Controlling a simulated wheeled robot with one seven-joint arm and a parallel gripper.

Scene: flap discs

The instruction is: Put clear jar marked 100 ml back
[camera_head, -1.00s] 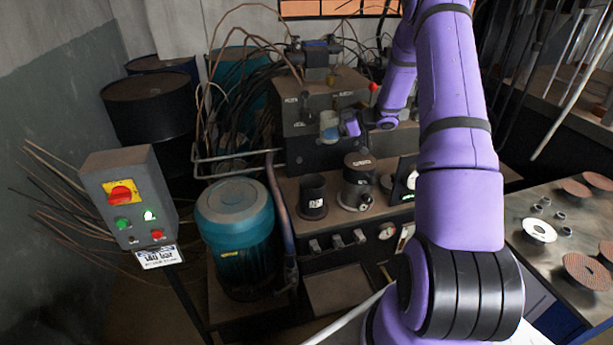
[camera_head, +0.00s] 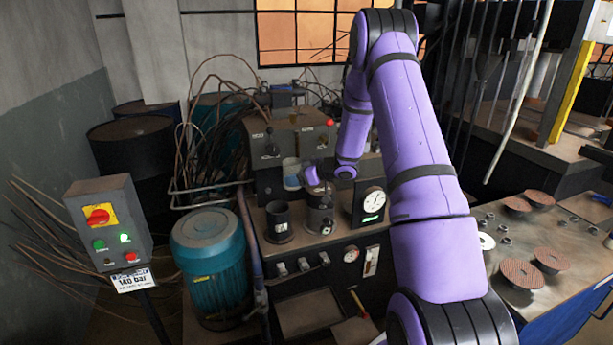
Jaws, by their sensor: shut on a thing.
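The clear jar (camera_head: 291,172), pale with a bluish lower part, is small in the view, and I cannot read its marking. It is in front of the dark upper block of the hydraulic machine, above the machine's deck. My gripper (camera_head: 303,178) reaches in from the right and is shut on the jar. The fingers are too small to make out clearly. The jar looks roughly upright, and I cannot tell whether its base touches anything.
A dark open cup (camera_head: 279,222) and a dark metal cylinder (camera_head: 320,213) stand on the deck just below. A dial gauge (camera_head: 372,204) is to the right. Hoses (camera_head: 228,135) crowd the left, with a teal motor (camera_head: 208,255) below. Flap discs (camera_head: 521,272) lie on the right bench.

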